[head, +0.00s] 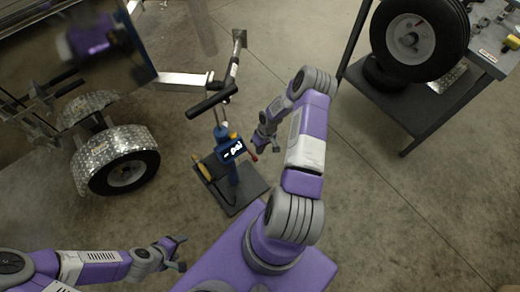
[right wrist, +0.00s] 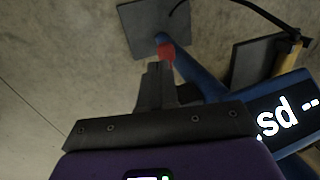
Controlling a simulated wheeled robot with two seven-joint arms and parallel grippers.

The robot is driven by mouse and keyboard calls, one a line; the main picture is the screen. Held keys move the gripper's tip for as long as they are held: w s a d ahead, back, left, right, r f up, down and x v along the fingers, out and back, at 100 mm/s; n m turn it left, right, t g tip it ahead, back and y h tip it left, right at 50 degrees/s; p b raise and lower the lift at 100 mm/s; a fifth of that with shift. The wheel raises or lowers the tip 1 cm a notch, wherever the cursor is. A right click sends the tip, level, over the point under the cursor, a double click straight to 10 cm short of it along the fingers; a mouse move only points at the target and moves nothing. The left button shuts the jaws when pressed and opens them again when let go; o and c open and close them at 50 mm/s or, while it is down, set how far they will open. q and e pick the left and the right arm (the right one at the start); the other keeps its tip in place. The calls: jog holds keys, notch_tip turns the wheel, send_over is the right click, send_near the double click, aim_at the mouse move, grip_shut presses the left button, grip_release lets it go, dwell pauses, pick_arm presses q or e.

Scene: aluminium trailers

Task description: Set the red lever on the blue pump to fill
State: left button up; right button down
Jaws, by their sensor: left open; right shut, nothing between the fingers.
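The blue pump (head: 222,133) stands upright on a dark base plate (head: 240,198) in the middle of the head view. Its small dark display (head: 232,151) shows white characters, and part of it is in the right wrist view (right wrist: 285,112). The red lever end (head: 253,157) sticks out to the right of the pump. In the right wrist view the red end (right wrist: 166,51) lies just beyond the fingertips of my right gripper (right wrist: 160,70). That gripper is shut and empty; whether it touches the lever I cannot tell. My left gripper (head: 178,254) is open and empty, low at left.
The pump has a black T-handle (head: 212,101) on top and a yellow part (head: 203,171) at its side. A trailer with a wheel (head: 124,172) and silver fender stands at left. A dark cart (head: 425,105) with tires is at upper right. The floor at lower right is clear.

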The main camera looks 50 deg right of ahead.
jog(key=s+d+r+p, duration=0.3)
jog(key=s+r+p, duration=0.1)
jog(key=s+r, duration=0.4)
jog(key=shift+d+r, duration=0.35)
jog(key=shift+r, duration=0.15)
jog(key=w+a+y, duration=0.1)
jog(key=w+a, duration=0.2)
jog(key=a, duration=0.5)
jog(key=w+a, duration=0.3)
jog(key=a, duration=0.6)
jog(key=s+a+r, duration=0.2)
jog(key=a, duration=0.6)
jog(key=s+a+r, duration=0.2)
jog(key=s+a, duration=0.1)
jog(key=a, duration=0.5)
jog(key=shift+s+a+m+p, duration=0.15)
jog(key=shift+a+m+p, duration=0.15)
jog(key=shift+m+p, duration=0.1)
